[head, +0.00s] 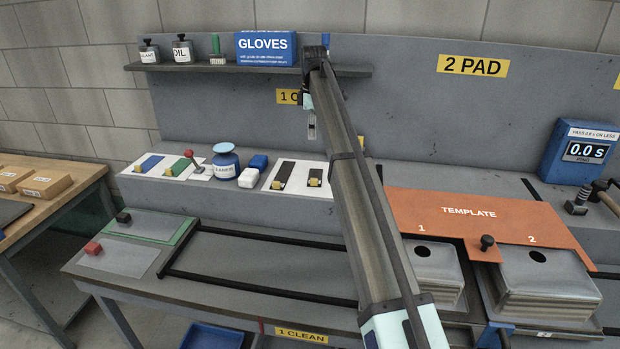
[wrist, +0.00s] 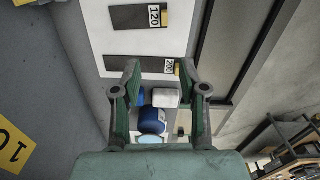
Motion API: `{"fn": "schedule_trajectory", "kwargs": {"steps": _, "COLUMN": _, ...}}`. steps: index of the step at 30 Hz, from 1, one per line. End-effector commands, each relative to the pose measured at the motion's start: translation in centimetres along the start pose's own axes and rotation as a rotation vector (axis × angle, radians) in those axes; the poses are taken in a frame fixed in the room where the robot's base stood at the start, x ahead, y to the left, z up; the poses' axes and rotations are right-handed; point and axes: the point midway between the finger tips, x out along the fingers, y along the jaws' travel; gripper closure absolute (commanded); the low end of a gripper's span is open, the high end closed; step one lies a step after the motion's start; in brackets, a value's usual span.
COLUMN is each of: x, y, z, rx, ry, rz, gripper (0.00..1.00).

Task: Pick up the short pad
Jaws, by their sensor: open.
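The short pad, a dark strip (head: 315,177), lies on a white card (head: 298,187) on the ledge, right of a longer dark strip (head: 284,175). In the wrist view the short strip (wrist: 138,17) is at the top with a 120 label. The longer strip (wrist: 140,65) lies below it with a 200 label, partly behind the fingertips. My gripper (head: 311,130) hangs above the card, apart from it. In the wrist view my gripper (wrist: 159,70) is open and empty, its fingers nearer the long strip in the picture.
A second card (head: 148,168) holds blue and green strips. The shelf (head: 250,70) is above. An orange template (head: 475,212) lies to the right.

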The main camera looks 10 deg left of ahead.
Motion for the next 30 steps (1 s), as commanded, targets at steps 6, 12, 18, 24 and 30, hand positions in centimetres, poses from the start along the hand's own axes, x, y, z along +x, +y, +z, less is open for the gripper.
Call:
{"fn": "schedule_trajectory", "kwargs": {"steps": 6, "x": 1.9, "y": -0.4, "z": 0.9, "rx": -0.002, "ry": -0.004, "rz": -0.022, "gripper": 0.57}}
{"fn": "schedule_trajectory", "kwargs": {"steps": 12, "x": 5.7, "y": -0.5, "z": 0.9, "rx": -0.002, "ry": -0.004, "rz": -0.021, "gripper": 0.57}}
{"fn": "schedule_trajectory", "kwargs": {"steps": 18, "x": 9.4, "y": -0.6, "z": 0.9, "rx": -0.001, "ry": -0.004, "rz": -0.02, "gripper": 0.57}}
{"fn": "schedule_trajectory", "kwargs": {"steps": 24, "x": 11.7, "y": -0.5, "z": 0.8, "rx": -0.001, "ry": -0.004, "rz": -0.018, "gripper": 0.57}}
{"fn": "schedule_trajectory", "kwargs": {"steps": 30, "x": 12.4, "y": -0.5, "z": 0.8, "rx": -0.001, "ry": -0.003, "rz": -0.017, "gripper": 0.57}}
